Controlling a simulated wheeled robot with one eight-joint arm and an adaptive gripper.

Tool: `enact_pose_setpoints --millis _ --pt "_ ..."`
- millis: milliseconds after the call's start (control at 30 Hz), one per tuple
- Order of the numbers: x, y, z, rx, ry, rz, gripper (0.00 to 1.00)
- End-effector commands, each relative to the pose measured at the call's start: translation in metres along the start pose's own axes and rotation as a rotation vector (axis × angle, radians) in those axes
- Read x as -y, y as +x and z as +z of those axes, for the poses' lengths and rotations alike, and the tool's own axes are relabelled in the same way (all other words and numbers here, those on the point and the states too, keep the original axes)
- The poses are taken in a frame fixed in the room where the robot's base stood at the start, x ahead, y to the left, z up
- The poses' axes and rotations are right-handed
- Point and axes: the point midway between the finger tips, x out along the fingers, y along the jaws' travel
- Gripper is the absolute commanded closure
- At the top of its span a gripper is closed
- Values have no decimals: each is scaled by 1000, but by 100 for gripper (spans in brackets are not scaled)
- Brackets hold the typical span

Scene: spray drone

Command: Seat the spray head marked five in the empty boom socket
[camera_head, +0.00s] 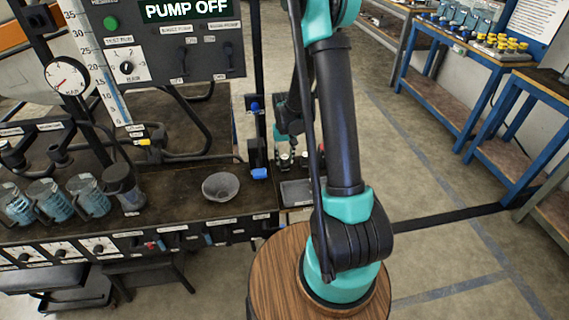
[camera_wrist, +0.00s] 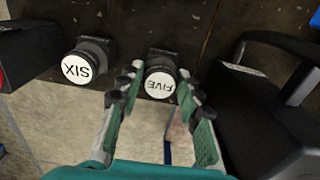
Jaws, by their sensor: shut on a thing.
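The spray head marked five (camera_wrist: 160,85) has a round white cap reading FIVE over a dark body, upside down in the wrist view. My gripper (camera_wrist: 159,79) is shut on it, with one teal finger on each side. The head stands at the edge of a dark brown surface. In the head view, my gripper (camera_head: 288,135) is partly hidden among dark parts beside the bench, right of the pump panel. I cannot pick out the empty boom socket in either view.
A spray head marked six (camera_wrist: 77,69) stands left of five, with a gap between. A black bracket (camera_wrist: 262,75) is close on the right. In the head view, a grey bowl (camera_head: 221,187) and several blue-filled jugs (camera_head: 86,195) sit on the bench.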

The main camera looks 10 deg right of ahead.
Motion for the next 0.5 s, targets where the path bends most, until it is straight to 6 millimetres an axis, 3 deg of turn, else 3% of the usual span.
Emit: enact_pose_setpoints --millis 500 --pt "0 -9 0 0 0 0 100"
